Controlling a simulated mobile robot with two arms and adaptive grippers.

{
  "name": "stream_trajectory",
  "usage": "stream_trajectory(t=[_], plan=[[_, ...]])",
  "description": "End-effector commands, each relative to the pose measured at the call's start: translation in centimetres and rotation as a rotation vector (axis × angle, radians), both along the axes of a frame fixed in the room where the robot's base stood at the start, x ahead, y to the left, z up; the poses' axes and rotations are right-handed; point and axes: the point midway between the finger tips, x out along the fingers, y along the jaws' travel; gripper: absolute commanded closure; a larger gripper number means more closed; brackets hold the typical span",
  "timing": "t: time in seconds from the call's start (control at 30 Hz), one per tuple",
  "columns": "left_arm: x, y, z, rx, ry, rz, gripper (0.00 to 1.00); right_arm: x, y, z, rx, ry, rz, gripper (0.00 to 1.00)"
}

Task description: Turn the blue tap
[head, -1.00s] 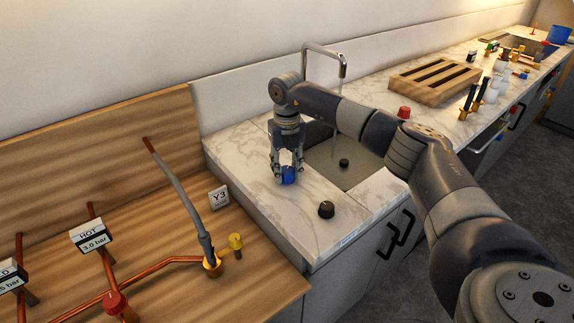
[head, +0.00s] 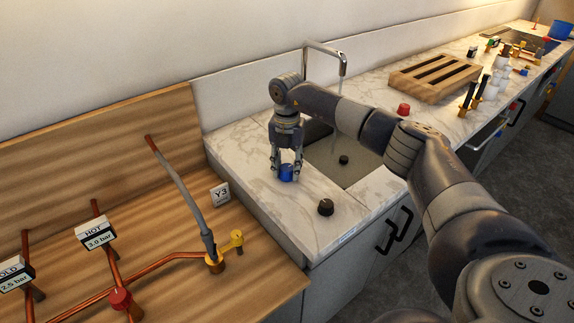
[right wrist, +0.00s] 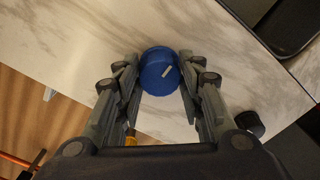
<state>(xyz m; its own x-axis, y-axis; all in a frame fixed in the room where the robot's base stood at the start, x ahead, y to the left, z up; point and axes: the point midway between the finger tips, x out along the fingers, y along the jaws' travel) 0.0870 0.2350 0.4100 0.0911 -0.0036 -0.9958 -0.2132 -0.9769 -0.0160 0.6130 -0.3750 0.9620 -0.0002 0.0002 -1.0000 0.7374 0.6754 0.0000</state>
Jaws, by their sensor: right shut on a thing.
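The blue tap (head: 286,174) is a round knob on the marble counter, left of the sink. In the right wrist view the fingertips of my right gripper (right wrist: 158,64) flank the knob. My left gripper is not in view.
A black knob (head: 326,207) stands at the counter's front and a red knob (head: 404,110) right of the sink (head: 345,175). The faucet (head: 327,48) rises behind my arm. A wooden board with copper pipes (head: 160,262) lies left. A wooden rack (head: 436,80) stands further right.

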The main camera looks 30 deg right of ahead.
Motion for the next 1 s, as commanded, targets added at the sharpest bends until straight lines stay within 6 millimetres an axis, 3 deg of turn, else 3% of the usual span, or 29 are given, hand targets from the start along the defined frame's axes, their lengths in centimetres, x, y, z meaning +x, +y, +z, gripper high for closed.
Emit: stream_trajectory(t=[0.37,0.4,0.5,0.83,1.0], plan=[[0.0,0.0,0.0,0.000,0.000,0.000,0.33,0.1,-0.1,0.0,-0.001,-0.003,-0.008,0.88],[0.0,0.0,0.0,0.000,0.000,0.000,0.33,0.1,-0.1,0.0,-0.001,-0.003,-0.008,0.62],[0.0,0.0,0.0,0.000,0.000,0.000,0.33,0.1,-0.1,0.0,-0.001,-0.002,-0.007,0.44],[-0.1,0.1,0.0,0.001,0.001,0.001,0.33,0.0,0.0,0.1,0.000,-0.001,-0.006,0.44],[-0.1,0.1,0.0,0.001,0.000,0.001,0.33,0.1,0.0,1.9,0.001,-0.004,-0.006,0.44]])
